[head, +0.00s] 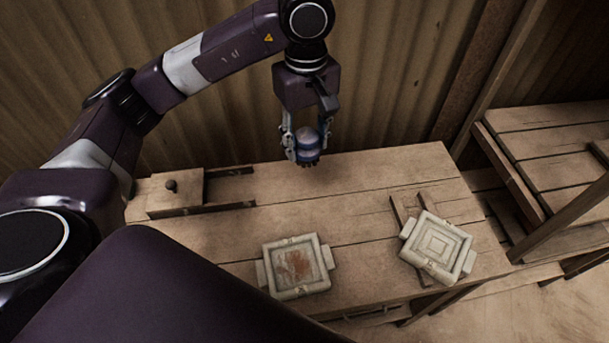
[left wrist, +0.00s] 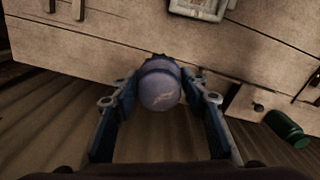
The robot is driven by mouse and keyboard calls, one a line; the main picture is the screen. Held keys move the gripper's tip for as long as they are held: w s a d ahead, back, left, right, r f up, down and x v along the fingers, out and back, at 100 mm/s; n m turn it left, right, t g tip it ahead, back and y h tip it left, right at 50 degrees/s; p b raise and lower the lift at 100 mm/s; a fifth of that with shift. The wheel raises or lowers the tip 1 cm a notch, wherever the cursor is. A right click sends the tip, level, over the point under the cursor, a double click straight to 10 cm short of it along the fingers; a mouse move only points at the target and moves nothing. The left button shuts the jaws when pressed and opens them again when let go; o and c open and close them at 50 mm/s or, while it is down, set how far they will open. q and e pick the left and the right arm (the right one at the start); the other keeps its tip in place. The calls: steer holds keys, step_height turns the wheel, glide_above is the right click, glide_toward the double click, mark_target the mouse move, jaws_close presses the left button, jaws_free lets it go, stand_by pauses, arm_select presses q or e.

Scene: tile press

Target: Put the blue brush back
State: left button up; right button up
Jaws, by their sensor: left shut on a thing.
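The blue brush (head: 308,146) has a rounded blue top and a dark lower end. My left gripper (head: 306,140) is shut on it and holds it upright above the back edge of the wooden table (head: 340,185). In the left wrist view, the blue brush (left wrist: 159,86) sits between the two fingers of my left gripper (left wrist: 160,95), with its round top facing the camera. The brush's bristles are mostly hidden in that view. My right gripper is not in view.
A pale tile mould with reddish stains (head: 296,267) lies at the table's front. Another pale mould (head: 437,246) sits on dark rails at right. A green cylinder (left wrist: 286,128) shows in the left wrist view.

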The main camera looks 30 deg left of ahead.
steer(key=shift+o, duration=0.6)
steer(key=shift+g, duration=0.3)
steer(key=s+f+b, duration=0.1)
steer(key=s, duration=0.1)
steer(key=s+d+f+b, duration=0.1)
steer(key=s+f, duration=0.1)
arm_select(q)
steer(key=w+a+n+b, duration=0.2)
steer(key=w+a+n, duration=0.3)
steer(key=w+n, duration=0.65)
steer(key=f+n, duration=0.1)
steer(key=f, duration=0.4)
steer(key=s+f+n+p, duration=0.1)
steer(key=f, duration=0.5)
steer(key=s+f+n, duration=0.1)
steer(key=f, duration=0.4)
steer(key=shift+s+a+f+n+p, duration=0.15)
steer(key=shift+s+a+n+p, duration=0.1)
steer(key=shift+n+p, duration=0.1)
step_height(320, 180, down, 2)
steer(key=shift+f, duration=0.55)
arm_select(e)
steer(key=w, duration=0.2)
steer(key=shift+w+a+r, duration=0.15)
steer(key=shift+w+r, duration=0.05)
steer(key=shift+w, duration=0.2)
